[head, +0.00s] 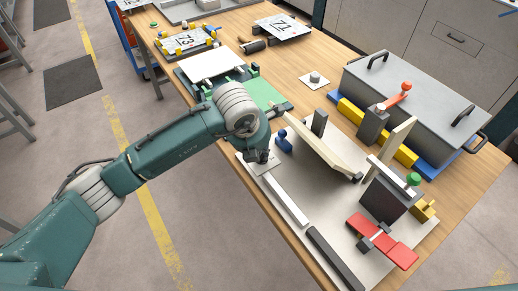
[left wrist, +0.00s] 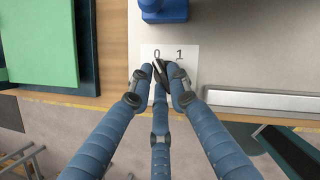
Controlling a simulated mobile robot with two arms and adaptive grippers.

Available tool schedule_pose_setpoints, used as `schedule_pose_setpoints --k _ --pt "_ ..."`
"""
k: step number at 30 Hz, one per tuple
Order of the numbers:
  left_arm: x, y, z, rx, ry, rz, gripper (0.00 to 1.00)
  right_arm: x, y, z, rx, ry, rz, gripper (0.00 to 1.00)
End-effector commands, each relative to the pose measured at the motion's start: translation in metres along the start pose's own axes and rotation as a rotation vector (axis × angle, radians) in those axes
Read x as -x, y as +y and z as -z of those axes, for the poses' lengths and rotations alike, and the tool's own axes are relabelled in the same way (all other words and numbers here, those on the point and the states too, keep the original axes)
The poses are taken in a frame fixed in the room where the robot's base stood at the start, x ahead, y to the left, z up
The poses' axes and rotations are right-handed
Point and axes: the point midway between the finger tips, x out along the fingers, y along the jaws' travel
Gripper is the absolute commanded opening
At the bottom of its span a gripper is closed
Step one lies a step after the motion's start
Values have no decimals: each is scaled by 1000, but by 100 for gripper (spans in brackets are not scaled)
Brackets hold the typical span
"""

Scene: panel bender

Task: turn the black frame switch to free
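A black switch knob (left wrist: 161,70) sits on a white plate marked 0 and 1 (left wrist: 188,53), seen in the left wrist view. In the head view the plate (head: 270,169) lies at the near left edge of the work table, partly hidden by my left gripper (head: 262,158). In the left wrist view the blue fingers of my left gripper (left wrist: 160,74) come together around the knob and appear shut on it. The fingertips cover much of the knob. A light strip shows on the knob between the fingers, leaning toward the 0. My right gripper is not in view.
A blue part (head: 284,140) stands just beyond the plate. A grey knob on another white plate (head: 314,79) sits farther back. A long white bar (head: 287,202), red clamp (head: 382,240) and grey lidded box (head: 415,95) lie to the right. A green pad (head: 262,94) is beyond my arm.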

Motion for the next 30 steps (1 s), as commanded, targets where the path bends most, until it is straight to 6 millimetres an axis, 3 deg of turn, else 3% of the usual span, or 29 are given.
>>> schedule_pose_setpoints --k 3,14,30 --pt "1 1 -2 1 -4 -1 35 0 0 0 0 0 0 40" --pt "6 0 -1 -1 -2 0 35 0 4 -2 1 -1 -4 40" --pt "106 0 -2 -2 -6 -1 35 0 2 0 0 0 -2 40"
